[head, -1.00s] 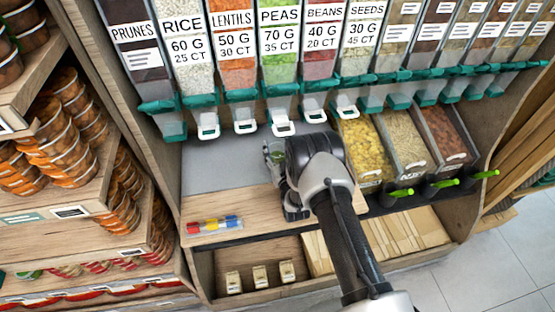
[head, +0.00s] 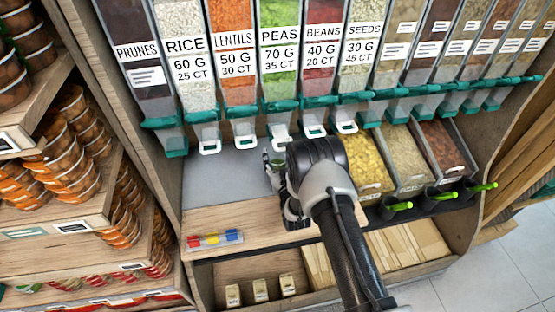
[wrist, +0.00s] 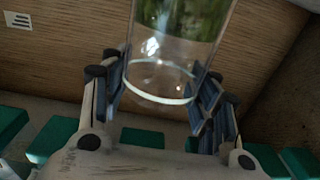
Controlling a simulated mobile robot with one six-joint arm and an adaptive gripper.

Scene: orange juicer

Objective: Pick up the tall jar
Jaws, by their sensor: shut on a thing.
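The tall jar is a clear glass cylinder. In the head view its top (head: 276,157) shows beside my gripper (head: 276,180), below the peas dispenser; the rest is hidden by my gripper and arm. In the wrist view the jar (wrist: 166,55) stands between the two fingers of my gripper (wrist: 162,88), with a pale ring at its end and green seen through the glass. The fingers are shut on its sides. I cannot tell whether the jar touches the surface below.
Dispensers with white-handled spouts hang above, including the peas dispenser (head: 280,60). A small tray with coloured pieces (head: 213,239) lies on the wooden counter (head: 235,217). Open bins (head: 370,165) with green-handled scoops (head: 398,206) stand to the right. Grey counter to the left is clear.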

